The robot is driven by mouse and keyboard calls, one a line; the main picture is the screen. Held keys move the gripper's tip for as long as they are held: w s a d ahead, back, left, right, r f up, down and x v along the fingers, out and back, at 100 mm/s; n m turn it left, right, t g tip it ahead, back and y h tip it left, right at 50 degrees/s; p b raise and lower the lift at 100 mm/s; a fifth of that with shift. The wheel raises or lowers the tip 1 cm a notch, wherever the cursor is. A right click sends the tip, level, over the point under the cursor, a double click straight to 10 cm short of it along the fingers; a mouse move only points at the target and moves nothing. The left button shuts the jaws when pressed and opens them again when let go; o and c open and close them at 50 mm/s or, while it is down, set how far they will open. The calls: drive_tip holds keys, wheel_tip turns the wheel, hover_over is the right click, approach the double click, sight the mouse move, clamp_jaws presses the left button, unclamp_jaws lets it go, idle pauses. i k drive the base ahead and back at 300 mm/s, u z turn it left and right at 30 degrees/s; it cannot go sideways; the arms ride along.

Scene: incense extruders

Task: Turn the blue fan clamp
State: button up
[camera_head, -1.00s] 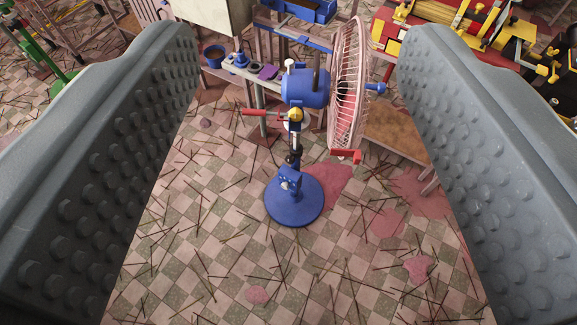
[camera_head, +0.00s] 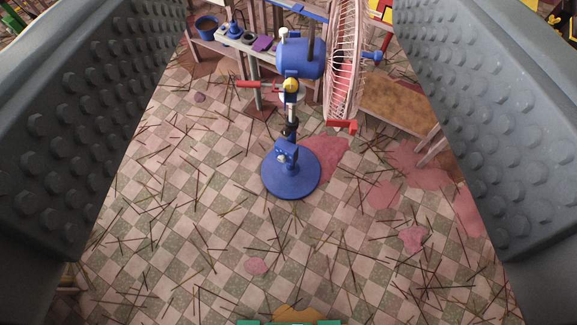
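A blue pedestal fan stands on the checkered floor, upper middle of the view. Its blue motor housing (camera_head: 300,58) and pale pink cage (camera_head: 345,60) face right. A short pole rises from its round blue base (camera_head: 290,174). A blue clamp (camera_head: 286,153) with a pale knob sits low on the pole, just above the base. My gripper (camera_head: 290,130) is open and empty. Its two grey studded fingers are wide apart at the left and right, with the fan farther off between them.
A bench with a blue pot (camera_head: 207,26) and a power strip (camera_head: 240,37) stands behind the fan. A low brown board (camera_head: 395,103) lies to its right. Thin sticks and pink stains litter the floor. A green-edged thing (camera_head: 290,322) shows at the bottom edge.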

sight(286, 132)
drive_tip(key=z, duration=0.05)
drive_tip(key=k, duration=0.4)
drive_tip(key=z, duration=0.35)
drive_tip(key=i, duration=1.3)
drive_tip(key=u, duration=0.6)
